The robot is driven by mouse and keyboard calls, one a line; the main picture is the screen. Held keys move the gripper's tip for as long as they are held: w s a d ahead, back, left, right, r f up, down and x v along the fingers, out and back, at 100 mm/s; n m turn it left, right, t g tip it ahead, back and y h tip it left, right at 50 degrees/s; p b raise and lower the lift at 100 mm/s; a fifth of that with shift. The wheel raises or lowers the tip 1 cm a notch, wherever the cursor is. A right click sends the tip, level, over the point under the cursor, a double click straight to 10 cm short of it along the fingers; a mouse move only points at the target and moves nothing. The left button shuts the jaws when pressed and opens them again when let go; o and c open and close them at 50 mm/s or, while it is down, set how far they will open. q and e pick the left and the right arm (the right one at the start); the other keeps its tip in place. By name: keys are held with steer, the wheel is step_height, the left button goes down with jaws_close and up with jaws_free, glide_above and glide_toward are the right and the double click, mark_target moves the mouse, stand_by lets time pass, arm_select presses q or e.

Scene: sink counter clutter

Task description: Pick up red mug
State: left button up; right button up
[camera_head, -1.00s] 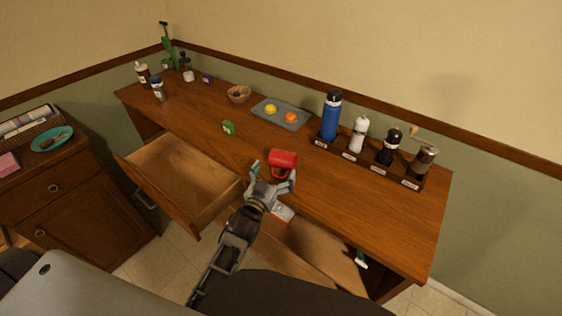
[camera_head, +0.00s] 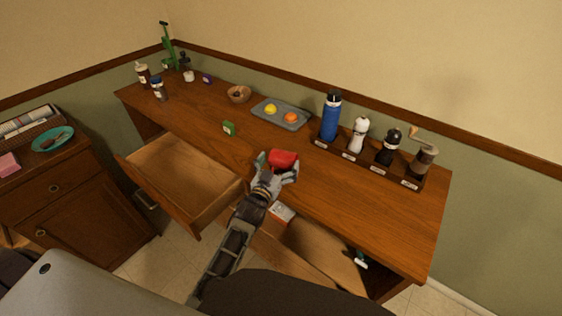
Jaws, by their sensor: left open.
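The red mug (camera_head: 284,158) stands near the front edge of the wooden counter, right of the open drawer. My left gripper (camera_head: 277,164) is open and right at the mug, with one finger at its left side and the other at its right. The gripper hides the lower part of the mug and its handle. I cannot tell whether the fingers touch the mug. My right gripper is not in view.
A small green box (camera_head: 229,129) stands left of the mug. A grey tray (camera_head: 266,119) with yellow and orange fruit lies behind it. A rack (camera_head: 349,159) with a blue bottle and grinders stands at the right. An open drawer (camera_head: 184,177) juts out at the left.

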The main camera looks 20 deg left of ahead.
arm_select(q)
steer(key=shift+w, duration=0.3)
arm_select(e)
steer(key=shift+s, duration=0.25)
arm_select(q)
steer(key=shift+c, duration=0.4)
steer(key=c, duration=1)
steer(key=shift+r, duration=0.1)
steer(key=shift+c, duration=0.3)
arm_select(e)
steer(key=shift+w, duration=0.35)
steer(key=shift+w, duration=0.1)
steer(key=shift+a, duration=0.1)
